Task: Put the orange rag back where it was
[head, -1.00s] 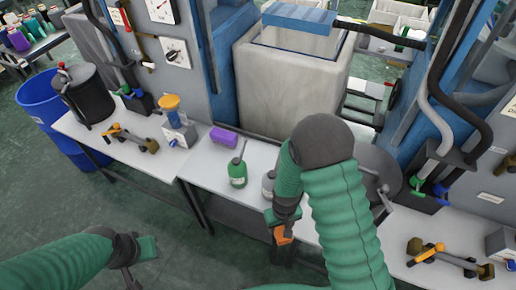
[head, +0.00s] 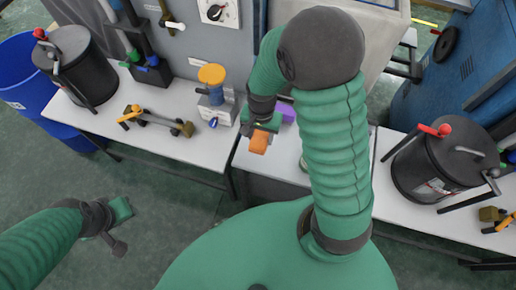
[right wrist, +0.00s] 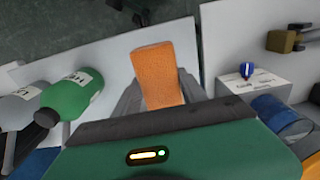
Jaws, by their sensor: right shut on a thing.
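The orange rag (head: 259,141) is held in my right gripper (head: 261,131), over the white bench near its front edge. In the right wrist view the rag (right wrist: 159,72) stands out as a flat block between the two grey fingers, with the bench surface beyond it. My right gripper is shut on it. My left gripper (head: 112,220) is over the floor at the lower left, away from the benches; its finger gap is unclear.
A purple object (head: 287,112) lies behind my right arm. A green bottle (right wrist: 72,98) and a grey bottle (right wrist: 20,105) show in the wrist view. A box with an orange top (head: 212,90) stands left of the rag. Black drums (head: 80,70) (head: 435,170) stand on both sides.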

